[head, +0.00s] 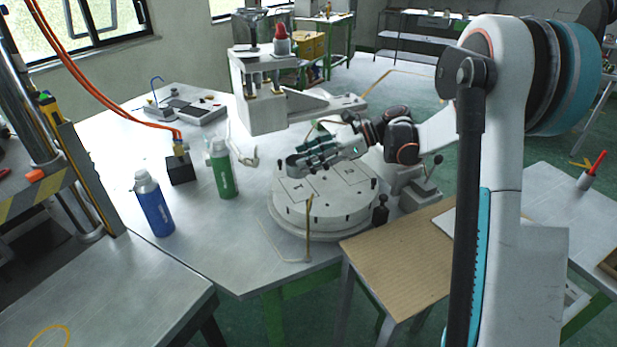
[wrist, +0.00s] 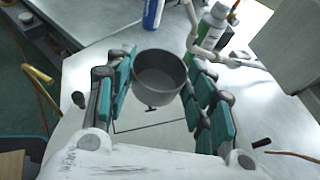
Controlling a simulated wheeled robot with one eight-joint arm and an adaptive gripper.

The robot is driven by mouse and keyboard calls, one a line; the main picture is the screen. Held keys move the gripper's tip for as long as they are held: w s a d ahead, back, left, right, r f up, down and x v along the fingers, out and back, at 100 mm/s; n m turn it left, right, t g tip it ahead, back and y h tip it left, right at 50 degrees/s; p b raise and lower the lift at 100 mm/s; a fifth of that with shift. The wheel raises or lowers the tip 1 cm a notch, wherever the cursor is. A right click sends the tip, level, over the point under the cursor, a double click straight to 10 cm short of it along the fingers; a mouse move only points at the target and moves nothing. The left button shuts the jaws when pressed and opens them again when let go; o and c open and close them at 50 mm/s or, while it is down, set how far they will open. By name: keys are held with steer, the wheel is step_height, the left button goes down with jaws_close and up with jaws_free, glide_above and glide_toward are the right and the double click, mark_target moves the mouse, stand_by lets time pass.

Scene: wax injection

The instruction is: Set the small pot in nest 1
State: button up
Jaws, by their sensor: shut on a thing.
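The small pot (wrist: 160,82) is a grey, round, open cup, upright between the teal pads of my gripper (head: 306,161) in the wrist view. My gripper is shut on it. In the head view the pot (head: 294,164) shows partly at the fingertips, over the left side of the round white turntable (head: 325,217). The turntable top has marked sections; nest 1 (head: 298,188) bears the numeral 1 and nest 2 (head: 350,170) lies to its right. The pot is above or near nest 1's far edge; I cannot tell whether it touches the top.
A white press (head: 262,100) stands behind the turntable. A green bottle (head: 222,170), a blue bottle (head: 154,205) and a black block (head: 181,169) stand to the left. A brass-coloured upright (head: 309,218) stands at the turntable's front. A small wooden-topped table (head: 400,262) is at the front right.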

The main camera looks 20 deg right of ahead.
steer(key=shift+f+b, duration=0.7)
steer(key=shift+f, duration=1.6)
steer(key=shift+f, duration=0.1)
steer(key=shift+f, duration=0.15)
steer(key=o, duration=1.1)
steer(key=shift+r, duration=0.2)
steer(key=shift+d+r, duration=0.2)
steer(key=shift+d, duration=0.05)
steer(key=p+v, duration=0.3)
steer(key=v, duration=0.8)
steer(key=shift+s+d+r+p, duration=0.1)
steer(key=shift+s+d+p, duration=0.1)
steer(key=shift+p, duration=0.15)
steer(key=shift+w, duration=0.1)
